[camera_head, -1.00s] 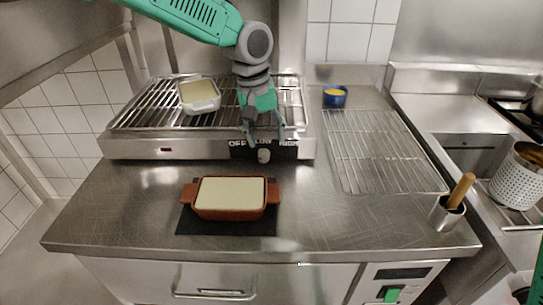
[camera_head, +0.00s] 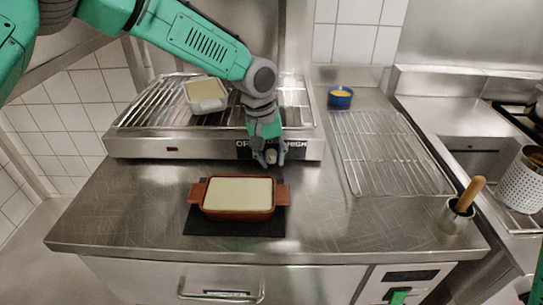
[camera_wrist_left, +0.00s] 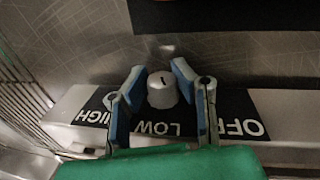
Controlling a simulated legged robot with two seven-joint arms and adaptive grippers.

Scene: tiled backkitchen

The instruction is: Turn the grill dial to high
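The grill (camera_head: 172,147) is a steel unit with a rack on top. Its black front panel (camera_head: 243,150) carries the words OFF, LOW and HIGH. The grey dial (camera_wrist_left: 162,92) has a dark mark on its face and sits near LOW in the left wrist view. The dial also shows in the head view (camera_head: 271,157), partly hidden by the fingers. My left gripper (camera_head: 270,160) is at the panel. In the left wrist view its two fingers (camera_wrist_left: 160,72) stand apart on either side of the dial; firm contact is not clear. My right gripper is out of view.
A white dish (camera_head: 206,96) stands on the grill rack. A red-brown dish (camera_head: 238,212) on a black mat (camera_head: 205,225) lies in front. A wire rack (camera_head: 385,150), blue bowl (camera_head: 340,103) and steel utensil pot (camera_head: 452,218) are to the right. Counter between is bare.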

